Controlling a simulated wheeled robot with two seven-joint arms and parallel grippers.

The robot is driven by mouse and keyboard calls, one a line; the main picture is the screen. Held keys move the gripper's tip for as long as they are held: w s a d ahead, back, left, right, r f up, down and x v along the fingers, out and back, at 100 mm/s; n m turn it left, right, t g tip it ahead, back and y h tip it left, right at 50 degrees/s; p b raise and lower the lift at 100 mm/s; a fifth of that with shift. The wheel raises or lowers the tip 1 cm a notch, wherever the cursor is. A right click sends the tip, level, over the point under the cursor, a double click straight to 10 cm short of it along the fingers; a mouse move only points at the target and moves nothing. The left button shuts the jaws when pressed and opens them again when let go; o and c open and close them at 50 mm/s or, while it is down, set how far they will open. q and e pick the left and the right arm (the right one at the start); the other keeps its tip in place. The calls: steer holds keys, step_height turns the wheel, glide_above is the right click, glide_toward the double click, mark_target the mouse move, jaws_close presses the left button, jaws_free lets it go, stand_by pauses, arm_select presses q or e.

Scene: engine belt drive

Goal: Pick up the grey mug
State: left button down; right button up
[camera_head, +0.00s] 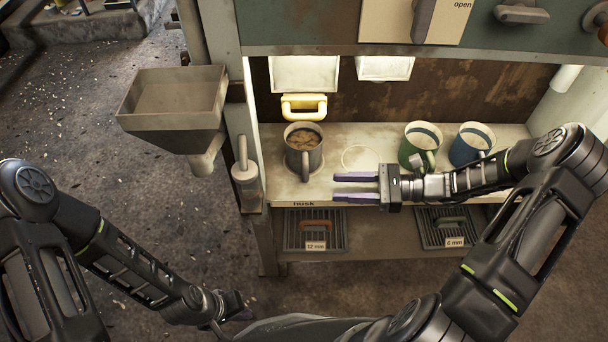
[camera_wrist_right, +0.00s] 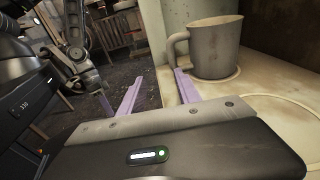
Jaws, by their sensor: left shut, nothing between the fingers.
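The grey mug (camera_head: 296,153) stands upright on the shelf, on the left, with brownish contents and its handle facing the front. The mug also shows in the right wrist view (camera_wrist_right: 215,50), standing on a ring mark just beyond the fingertips, its handle at its left side. My right gripper (camera_head: 336,187) is open and empty at the shelf's front edge, to the right of and in front of the mug, its two purple fingers pointing left. They are apart from the mug. My left gripper (camera_head: 240,306) is low at the bottom of the head view, shut and empty, away from the shelf.
A green mug (camera_head: 414,145) and a blue mug (camera_head: 468,146) stand further right on the shelf (camera_head: 350,135). A yellow handle (camera_head: 303,103) sits behind the grey mug. A hopper (camera_head: 175,100) and a post flank the left side. Sieve trays (camera_head: 310,232) lie below.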

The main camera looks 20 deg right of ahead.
mark_target(306, 184)
steer(key=d, duration=0.1)
steer(key=d+t, duration=0.1)
steer(key=w+d+r+m, duration=0.1)
steer(key=shift+t+y+b, duration=0.3)
steer(key=shift+r, duration=0.25)
arm_select(q)
steer(key=shift+f, duration=0.75)
steer(key=shift+f, duration=0.3)
arm_select(e)
steer(key=shift+x, duration=3.05)
steer(key=shift+s, duration=0.1)
steer(key=b+x, duration=0.1)
steer(key=x, duration=0.5)
arm_select(q)
steer(key=shift+f, duration=0.4)
arm_select(e)
steer(key=shift+c, duration=0.4)
